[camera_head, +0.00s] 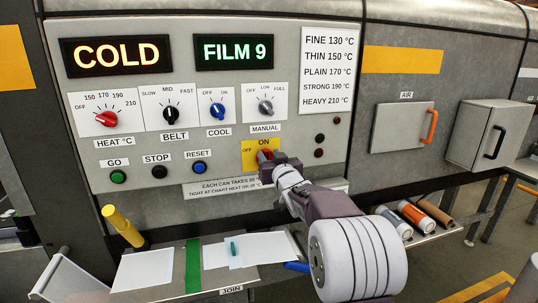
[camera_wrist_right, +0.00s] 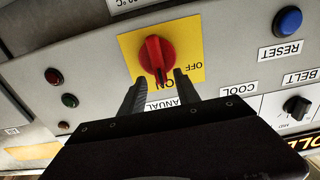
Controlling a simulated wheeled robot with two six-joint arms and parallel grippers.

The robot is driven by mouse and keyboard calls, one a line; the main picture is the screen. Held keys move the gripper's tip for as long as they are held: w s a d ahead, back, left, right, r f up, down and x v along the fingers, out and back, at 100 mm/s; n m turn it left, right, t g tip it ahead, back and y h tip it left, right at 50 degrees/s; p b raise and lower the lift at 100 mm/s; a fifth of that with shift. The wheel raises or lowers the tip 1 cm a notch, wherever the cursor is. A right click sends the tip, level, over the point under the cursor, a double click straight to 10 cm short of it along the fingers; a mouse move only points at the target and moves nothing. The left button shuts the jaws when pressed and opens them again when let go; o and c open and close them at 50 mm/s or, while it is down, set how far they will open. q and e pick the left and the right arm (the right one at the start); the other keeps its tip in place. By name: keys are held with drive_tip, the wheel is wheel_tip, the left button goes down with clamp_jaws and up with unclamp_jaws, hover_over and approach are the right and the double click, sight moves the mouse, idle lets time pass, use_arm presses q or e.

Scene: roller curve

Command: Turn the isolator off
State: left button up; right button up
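The isolator is a red rotary knob (camera_wrist_right: 155,58) on a yellow plate (camera_wrist_right: 192,70) marked ON and OFF. In the wrist view, which shows the panel upside down, the knob's grip lies along the line towards ON. In the head view the red knob (camera_head: 264,156) is partly hidden by my right gripper (camera_head: 270,162). In the wrist view the right gripper (camera_wrist_right: 158,76) is open, with one finger on each side of the knob's ON end. I cannot tell whether the fingers touch it. My left gripper is not in view.
Above are the HEAT (camera_head: 106,118), BELT (camera_head: 171,112), COOL (camera_head: 218,109) and MANUAL (camera_head: 265,106) knobs. Push buttons, including the blue RESET (camera_head: 199,167), sit to the left. Small lamps (camera_head: 319,138) are to the right. The JOIN table (camera_head: 262,272) lies below.

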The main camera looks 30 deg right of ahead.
sight(257, 160)
drive_tip(key=shift+w, duration=0.4)
drive_tip(key=shift+s, duration=0.1)
clamp_jaws()
drive_tip(key=a+f+n+b, duration=0.1)
drive_tip(key=n+b, duration=0.3)
drive_tip(key=n, duration=0.2)
drive_tip(key=f+n+b, duration=0.1)
drive_tip(key=n+b, duration=0.3)
drive_tip(key=n, duration=0.2)
drive_tip(key=a+n+b, duration=0.1)
drive_tip(key=n+b, duration=0.3)
drive_tip(key=n, duration=0.1)
drive_tip(key=shift+w+a+f+n, duration=0.35)
drive_tip(key=shift+f+n, duration=0.05)
drive_tip(key=shift+b, duration=0.3)
